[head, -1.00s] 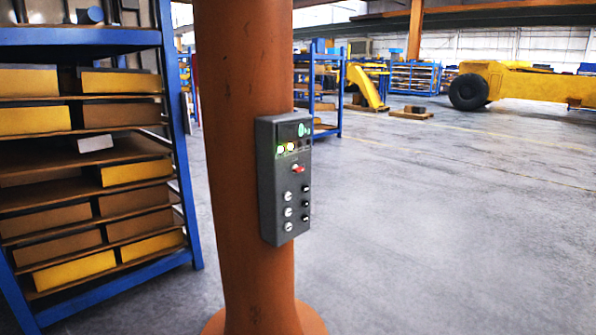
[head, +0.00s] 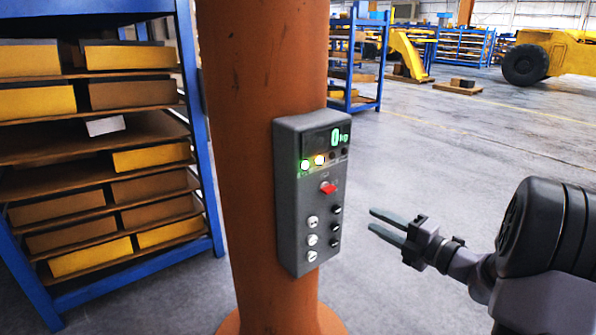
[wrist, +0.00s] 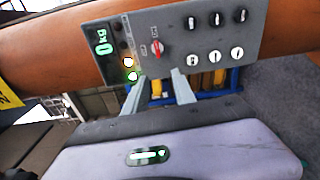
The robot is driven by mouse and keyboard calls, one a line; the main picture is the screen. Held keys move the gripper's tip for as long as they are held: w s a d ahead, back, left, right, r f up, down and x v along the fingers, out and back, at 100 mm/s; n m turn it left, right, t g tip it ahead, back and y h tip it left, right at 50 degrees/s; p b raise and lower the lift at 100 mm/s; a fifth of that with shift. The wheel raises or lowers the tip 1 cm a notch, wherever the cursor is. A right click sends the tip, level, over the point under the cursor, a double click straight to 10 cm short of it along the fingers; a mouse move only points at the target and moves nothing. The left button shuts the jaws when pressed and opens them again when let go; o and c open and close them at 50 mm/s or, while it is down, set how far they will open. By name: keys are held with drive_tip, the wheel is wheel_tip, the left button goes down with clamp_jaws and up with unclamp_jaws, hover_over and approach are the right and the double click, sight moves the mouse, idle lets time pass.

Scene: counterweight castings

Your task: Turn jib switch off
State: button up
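A grey control box (head: 291,235) is fixed to an orange column (head: 245,200); it also fills the top of the wrist view (wrist: 205,38). Its display (head: 335,137) reads 0 kg, with a green and a yellow lamp lit below it. A red switch knob (head: 327,187) sits under the lamps and shows in the wrist view (wrist: 157,49). Below are white rotary knobs (head: 312,240) and black ones (head: 336,227). I cannot read which is the jib switch. My gripper (head: 371,219) is open and empty, right of the box and apart from it.
A blue rack (head: 190,120) with yellow and brown bins stands left of the column. More blue racks (head: 460,45) and a yellow machine (head: 555,62) are far back.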

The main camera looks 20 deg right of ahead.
drive_tip(key=d+m, duration=0.1)
drive_tip(key=d, duration=0.1)
drive_tip(key=b, duration=0.1)
approach(332, 192)
drive_tip(key=b+x, duration=0.2)
drive_tip(key=x, duration=0.7)
drive_tip(key=shift+w+a, duration=0.15)
drive_tip(key=shift+w, duration=0.1)
clamp_jaws()
